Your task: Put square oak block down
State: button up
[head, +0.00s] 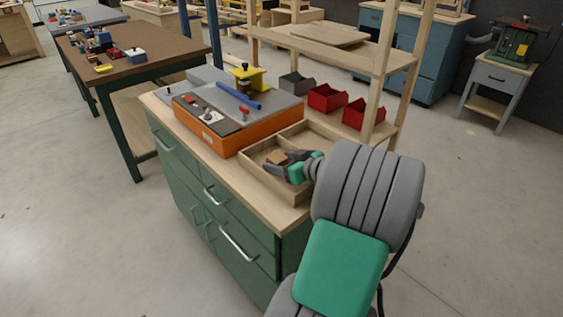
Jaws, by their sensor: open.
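My gripper (284,165) is at the wooden tray (262,187) on the green cabinet, inside or just above its near compartment. Its jaws are open. A small brown wooden block (276,157) shows at the fingertips, low in the tray; it appears to be the square oak block. The gripper partly hides it, and I cannot tell whether it touches the fingers or rests on the tray floor. My arm comes in from the lower right and covers the tray's right corner.
An orange-sided machine (212,137) with a grey top stands directly left of the tray. A blue cylinder (239,96) lies on it. Red bins (326,98) and a wooden shelf frame (378,75) stand behind. The cabinet's front top edge (225,175) is clear.

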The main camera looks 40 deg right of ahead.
jog(key=shift+r+p, duration=0.3)
jog(key=shift+r, duration=0.1)
jog(key=v, duration=1.2)
jog(key=shift+f, duration=0.15)
